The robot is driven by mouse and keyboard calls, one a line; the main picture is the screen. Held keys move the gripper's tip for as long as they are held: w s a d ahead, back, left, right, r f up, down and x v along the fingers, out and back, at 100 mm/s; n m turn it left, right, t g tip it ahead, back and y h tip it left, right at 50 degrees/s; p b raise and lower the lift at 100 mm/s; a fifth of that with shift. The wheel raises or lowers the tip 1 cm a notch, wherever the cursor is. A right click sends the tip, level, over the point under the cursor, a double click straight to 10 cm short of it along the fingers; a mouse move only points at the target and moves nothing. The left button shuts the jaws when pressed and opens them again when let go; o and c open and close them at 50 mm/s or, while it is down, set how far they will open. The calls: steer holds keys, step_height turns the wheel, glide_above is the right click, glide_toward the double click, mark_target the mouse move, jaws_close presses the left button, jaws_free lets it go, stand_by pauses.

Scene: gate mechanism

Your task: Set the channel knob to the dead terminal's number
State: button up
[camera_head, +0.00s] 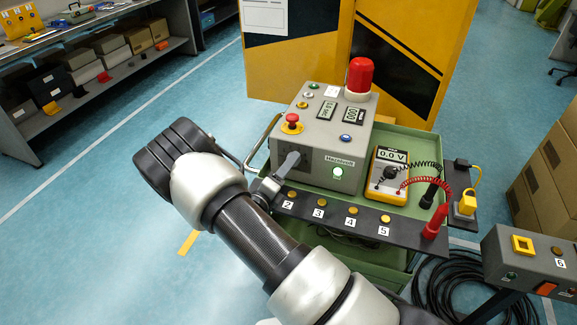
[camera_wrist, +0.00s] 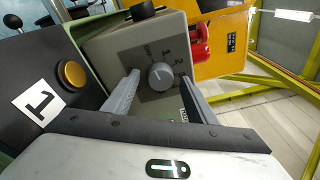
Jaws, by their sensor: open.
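The channel knob (camera_wrist: 161,76) is a round grey dial on a dark plate on the side of the grey control box (camera_wrist: 120,47). Numbers are printed around it; 1 and 2 are legible, and its exact setting is unclear. My gripper (camera_wrist: 160,80) is open, its fingers on either side of the knob; I cannot tell if they touch it. The black terminal strip (camera_head: 335,212) has yellow terminals labelled 2 to 5; terminal 1 (camera_wrist: 71,74) shows in the wrist view.
The yellow multimeter (camera_head: 388,175) reads 0.0 V. Its black probe (camera_head: 430,193) and red probe (camera_head: 436,220) stand at the strip's right end. A red beacon (camera_head: 360,78) and red stop button (camera_head: 291,122) rise from the box. A grey box (camera_head: 530,262) labelled 6 is at right.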

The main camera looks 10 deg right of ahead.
steer(key=shift+w+d, duration=0.2)
steer(key=shift+w, duration=0.1)
steer(key=c, duration=1.1)
steer(key=shift+o, duration=0.2)
steer(key=shift+d+r+m+y+b, duration=0.1)
steer(key=shift+m+y+b, duration=0.35)
steer(key=shift+m, duration=1.9)
steer(key=shift+r+m+y+b, duration=0.1)
steer(key=shift+m+y+b, duration=0.35)
steer(key=shift+m, duration=1.95)
steer(key=shift+d+r+m+y+b, duration=0.1)
steer(key=shift+m+y+b, duration=0.3)
steer(key=shift+m, duration=1.95)
